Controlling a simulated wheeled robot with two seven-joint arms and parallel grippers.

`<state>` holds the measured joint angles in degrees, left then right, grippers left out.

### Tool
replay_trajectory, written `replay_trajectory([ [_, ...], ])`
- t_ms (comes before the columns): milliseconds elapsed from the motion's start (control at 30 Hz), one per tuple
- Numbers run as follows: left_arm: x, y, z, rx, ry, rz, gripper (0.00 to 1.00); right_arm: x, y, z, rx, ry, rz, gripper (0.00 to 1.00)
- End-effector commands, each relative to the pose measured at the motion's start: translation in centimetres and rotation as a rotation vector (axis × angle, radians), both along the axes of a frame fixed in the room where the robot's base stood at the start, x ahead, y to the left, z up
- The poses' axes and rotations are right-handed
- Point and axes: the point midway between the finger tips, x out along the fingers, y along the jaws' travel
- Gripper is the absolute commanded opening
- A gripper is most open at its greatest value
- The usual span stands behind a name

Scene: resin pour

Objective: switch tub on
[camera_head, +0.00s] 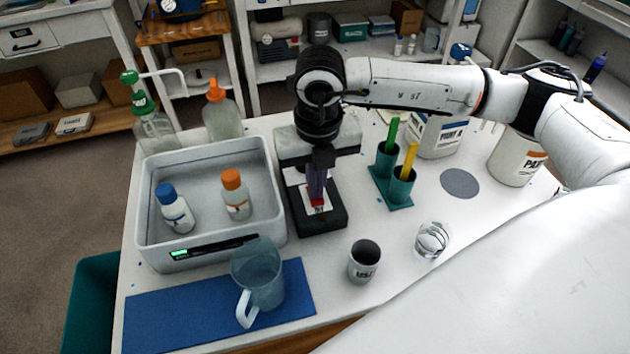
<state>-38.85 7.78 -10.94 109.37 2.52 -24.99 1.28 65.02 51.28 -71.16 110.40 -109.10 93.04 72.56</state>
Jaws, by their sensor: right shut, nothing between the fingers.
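The tub (270,185) is a pale grey rectangular basin at the left of the table. Its front carries a dark strip (215,246) with a small lit green display (180,253) at the left end. A blue-capped bottle (176,210) and an orange-capped bottle (236,196) stand inside it. My right gripper (317,203) points down, shut and empty, over a black-based device (322,222) just right of the tub. A small red and white patch shows by its fingertips; I cannot tell whether they touch it. My left gripper is out of view.
A clear jug (258,280) stands on a blue mat (170,312) in front of the tub. A grey cup (364,262), a glass (432,240) and a green holder (392,188) are to the right. Tall bottles (222,118) stand behind the tub.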

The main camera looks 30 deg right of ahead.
Motion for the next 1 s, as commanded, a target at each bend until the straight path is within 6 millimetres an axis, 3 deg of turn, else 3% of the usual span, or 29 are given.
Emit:
replay_trajectory([
  [167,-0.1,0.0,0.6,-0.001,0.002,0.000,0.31,0.1,0.1,1.1,0.001,-0.002,0.001,0.00],
  [367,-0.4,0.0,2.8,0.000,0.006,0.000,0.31,-0.1,0.5,5.1,0.000,-0.001,0.009,0.00],
  [400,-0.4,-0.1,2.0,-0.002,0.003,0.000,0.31,-0.1,0.5,5.4,0.001,-0.004,0.008,0.00],
  [700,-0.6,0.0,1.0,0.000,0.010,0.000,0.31,-0.8,0.7,11.7,0.000,-0.004,0.009,0.00],
  [1000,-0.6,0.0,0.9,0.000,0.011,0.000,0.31,-1.1,0.7,14.0,-0.001,0.000,0.007,0.00],
])
